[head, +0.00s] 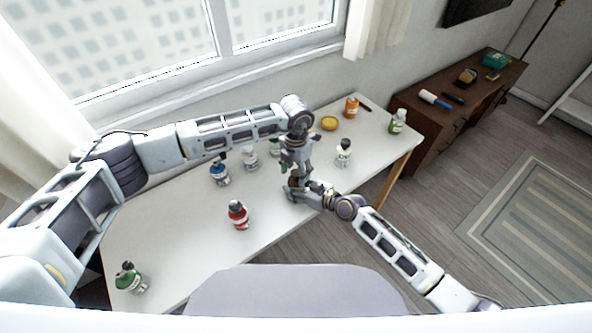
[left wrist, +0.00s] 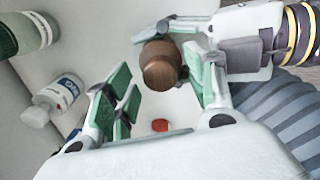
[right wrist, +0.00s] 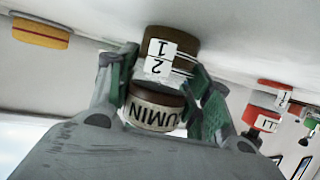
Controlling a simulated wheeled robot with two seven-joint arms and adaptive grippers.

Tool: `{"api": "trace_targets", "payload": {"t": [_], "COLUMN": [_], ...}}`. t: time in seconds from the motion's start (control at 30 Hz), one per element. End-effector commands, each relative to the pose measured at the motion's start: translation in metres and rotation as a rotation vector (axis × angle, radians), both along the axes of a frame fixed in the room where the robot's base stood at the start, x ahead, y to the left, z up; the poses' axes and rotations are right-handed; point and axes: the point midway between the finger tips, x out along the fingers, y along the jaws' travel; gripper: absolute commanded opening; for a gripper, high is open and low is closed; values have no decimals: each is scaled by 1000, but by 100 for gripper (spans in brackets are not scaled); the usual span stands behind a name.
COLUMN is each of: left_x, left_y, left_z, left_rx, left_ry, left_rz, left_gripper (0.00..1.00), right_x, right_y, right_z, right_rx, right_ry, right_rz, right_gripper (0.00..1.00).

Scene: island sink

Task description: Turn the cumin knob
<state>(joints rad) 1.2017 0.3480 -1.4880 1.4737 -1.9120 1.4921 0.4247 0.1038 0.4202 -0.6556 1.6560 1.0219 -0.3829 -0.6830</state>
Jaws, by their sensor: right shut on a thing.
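In the head view the grippers, left (head: 293,160) and right (head: 300,188), mostly hide the grinder.
An orange jar (head: 351,107) and a yellow dish (head: 329,123) stand at the back. The front middle is clear.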

Motion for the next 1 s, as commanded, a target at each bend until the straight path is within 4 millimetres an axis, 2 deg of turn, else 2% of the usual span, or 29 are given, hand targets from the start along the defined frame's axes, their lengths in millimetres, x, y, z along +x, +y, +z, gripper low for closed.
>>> {"api": "trace_targets", "payload": {"t": [0.27, 0.47, 0.67, 1.0], "left_x": [0, 0, 0, 1], "left_y": [0, 0, 0, 0], "left_z": [0, 9, 30, 81], "left_rx": [-1, -1, -1, -1], "left_ry": [1, 0, -2, -2], "left_rz": [0, 0, -1, 0], "left_gripper": [55, 55, 55, 55], "right_x": [0, 0, 0, 0], "right_y": [0, 0, 0, 0], "right_z": [0, 0, 0, 0], "right_rx": [-1, -1, -1, -1], "right_ry": [1, 1, 1, 1], "right_rz": [0, 0, 0, 0], "right_gripper": [23, 23, 23, 23]}}
